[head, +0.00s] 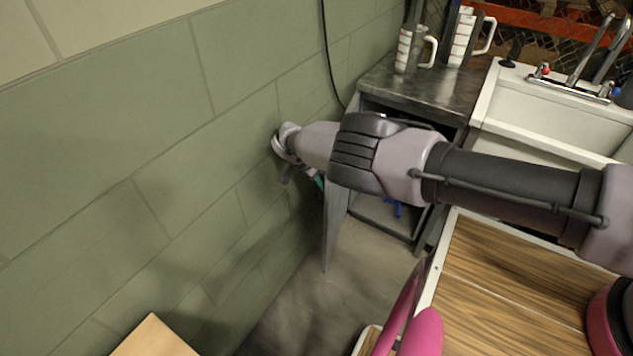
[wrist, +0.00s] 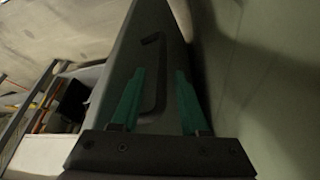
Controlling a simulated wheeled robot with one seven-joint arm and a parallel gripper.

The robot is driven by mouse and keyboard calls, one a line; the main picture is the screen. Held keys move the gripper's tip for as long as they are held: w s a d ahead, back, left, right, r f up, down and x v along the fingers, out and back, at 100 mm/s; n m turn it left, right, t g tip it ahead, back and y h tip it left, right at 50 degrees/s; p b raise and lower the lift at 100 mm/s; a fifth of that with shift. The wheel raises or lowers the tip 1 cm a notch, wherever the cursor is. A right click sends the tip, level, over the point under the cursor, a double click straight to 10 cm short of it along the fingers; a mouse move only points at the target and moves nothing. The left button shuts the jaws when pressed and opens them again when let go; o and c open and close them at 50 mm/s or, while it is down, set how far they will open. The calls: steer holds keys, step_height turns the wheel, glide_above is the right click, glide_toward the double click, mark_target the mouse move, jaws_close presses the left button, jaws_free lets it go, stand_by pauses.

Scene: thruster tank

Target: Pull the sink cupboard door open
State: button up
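The sink cupboard door (head: 334,228) is a grey panel standing swung out from the cupboard (head: 385,215) under the metal counter, near the wall. In the wrist view the dark door (wrist: 120,75) fills the middle, with its dark bar handle (wrist: 153,75) on the face. My gripper (wrist: 160,72) has two green fingers, apart, with the handle showing between them in the picture. I cannot tell whether they touch the door. In the head view my arm hides most of the gripper; a bit of green shows beside the door's upper part.
The green block wall (head: 150,130) runs close along the left. The metal counter (head: 440,85) carries measuring jugs (head: 412,48). A white sink (head: 550,95) stands to the right. A wood-topped surface (head: 500,285) is at the lower right. Bare floor (head: 320,305) lies before the cupboard.

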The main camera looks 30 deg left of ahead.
steer(key=v, duration=0.7)
steer(key=shift+r, duration=0.2)
steer(key=shift+s, duration=0.1)
steer(key=shift+s+d, duration=0.1)
